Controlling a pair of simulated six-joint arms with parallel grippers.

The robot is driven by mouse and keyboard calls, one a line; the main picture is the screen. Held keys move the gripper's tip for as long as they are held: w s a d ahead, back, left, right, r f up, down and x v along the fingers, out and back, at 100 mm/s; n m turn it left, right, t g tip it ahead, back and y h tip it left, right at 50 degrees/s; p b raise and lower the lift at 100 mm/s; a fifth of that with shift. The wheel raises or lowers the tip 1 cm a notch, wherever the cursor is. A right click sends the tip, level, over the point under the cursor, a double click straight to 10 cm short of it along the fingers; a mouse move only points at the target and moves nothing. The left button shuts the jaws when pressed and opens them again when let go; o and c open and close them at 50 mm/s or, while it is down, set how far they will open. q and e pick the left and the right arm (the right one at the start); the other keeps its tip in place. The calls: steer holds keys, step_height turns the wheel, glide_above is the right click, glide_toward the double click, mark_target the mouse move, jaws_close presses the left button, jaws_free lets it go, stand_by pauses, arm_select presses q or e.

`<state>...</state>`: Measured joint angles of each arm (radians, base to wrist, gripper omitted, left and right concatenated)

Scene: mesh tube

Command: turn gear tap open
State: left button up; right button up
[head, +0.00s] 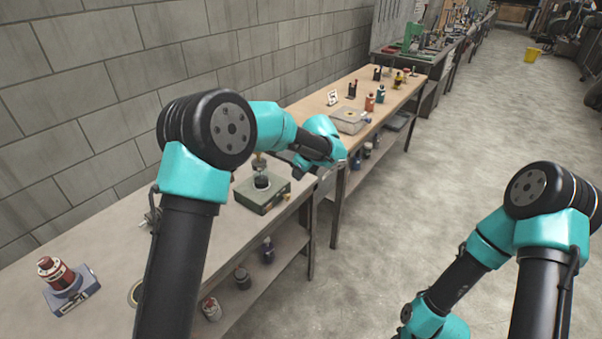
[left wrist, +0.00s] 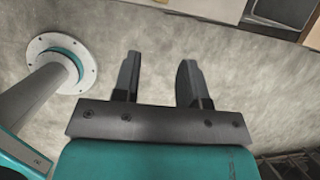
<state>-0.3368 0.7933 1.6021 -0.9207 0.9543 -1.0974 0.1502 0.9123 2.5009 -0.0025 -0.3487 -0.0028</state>
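A green-grey box (head: 263,195) sits on the near workbench. My left forearm and wrist reach over the bench just right of and above this box. In the left wrist view my left gripper (left wrist: 158,80) is open, with its two dark fingers apart and nothing between them. Bare floor lies behind the fingers. My right arm bends down at the right edge of the head view, and its gripper is out of sight.
A red-brown container on a blue-grey base (head: 66,285) stands at the near bench's left end. A farther wooden bench (head: 325,104) holds several small bottles and a flat grey device (head: 349,121). Jars sit on the shelf below. A block wall backs the benches; the floor (head: 455,150) is open.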

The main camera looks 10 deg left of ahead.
arm_select(q)
steer(key=shift+o, duration=1.4)
steer(key=shift+d+f, duration=0.1)
steer(key=shift+f, duration=0.05)
steer(key=w+d+f+n+t+h, duration=0.1)
steer(key=w+d+n+t+h, duration=0.15)
steer(key=d+n+h, duration=0.55)
steer(key=w+a+r+n+t, duration=0.2)
steer(key=w+r+n+t, duration=0.3)
steer(key=n, duration=0.4)
steer(key=a+f+n+y, duration=0.2)
steer(key=a+n+y, duration=0.45)
steer(key=n, duration=0.45)
steer(key=s+f+n+g+y, duration=0.1)
steer(key=s+n+g, duration=0.6)
steer(key=n, duration=0.1)
steer(key=shift+s+d+f, duration=0.2)
steer(key=shift+s+f, duration=0.1)
steer(key=shift+f, duration=0.1)
